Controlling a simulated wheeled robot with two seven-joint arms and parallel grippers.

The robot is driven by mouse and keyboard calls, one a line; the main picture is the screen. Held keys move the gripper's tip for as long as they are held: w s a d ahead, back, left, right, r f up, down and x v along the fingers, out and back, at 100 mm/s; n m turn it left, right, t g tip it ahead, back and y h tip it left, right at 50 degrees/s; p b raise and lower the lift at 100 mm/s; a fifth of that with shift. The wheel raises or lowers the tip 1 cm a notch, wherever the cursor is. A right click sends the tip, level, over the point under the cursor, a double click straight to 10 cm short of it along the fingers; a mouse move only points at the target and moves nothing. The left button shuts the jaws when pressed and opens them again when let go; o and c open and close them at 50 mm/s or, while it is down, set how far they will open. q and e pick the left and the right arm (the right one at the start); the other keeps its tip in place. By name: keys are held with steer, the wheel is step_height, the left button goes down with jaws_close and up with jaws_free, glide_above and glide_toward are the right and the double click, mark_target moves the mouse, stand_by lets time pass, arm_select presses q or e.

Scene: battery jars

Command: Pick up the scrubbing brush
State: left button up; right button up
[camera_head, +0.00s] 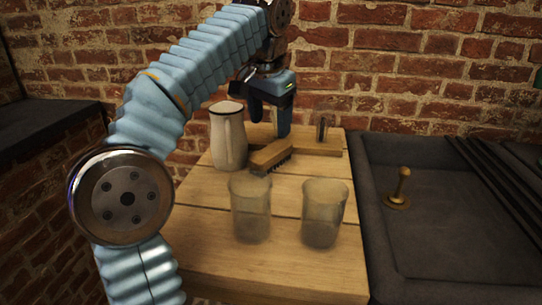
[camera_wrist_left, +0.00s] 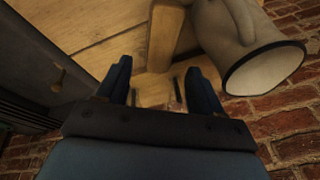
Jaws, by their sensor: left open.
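The scrubbing brush (camera_head: 270,156) is a wooden block with dark bristles. It lies on the wooden table, just right of the white jug, in the head view. A wooden block that looks like the brush (camera_wrist_left: 165,38) shows beyond the fingers in the left wrist view. My left gripper (camera_head: 270,126) points down just above and behind the brush. Its two blue fingers (camera_wrist_left: 161,85) are apart, with nothing held between them. I cannot tell whether a fingertip touches the brush or the table. My right gripper is not in view.
The white jug (camera_head: 228,137) stands close left of the brush; it also shows in the left wrist view (camera_wrist_left: 262,62). Two clear beakers (camera_head: 250,208) (camera_head: 323,213) stand in front. A wooden bar (camera_head: 318,149) and small metal piece (camera_head: 322,128) are behind right. A dark sink (camera_head: 445,230) holds a plunger-like object (camera_head: 400,190).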

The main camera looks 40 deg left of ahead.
mark_target(271, 151)
arm_select(q)
steer(key=x, duration=1)
steer(key=shift+a, duration=0.1)
steer(key=c, duration=0.9)
steer(key=shift+c, duration=0.2)
steer(key=shift+r, duration=0.15)
steer(key=shift+r, duration=0.5)
steer(key=s+d+r, duration=0.8)
steer(key=s+r, duration=0.3)
steer(key=shift+s+r, duration=0.4)
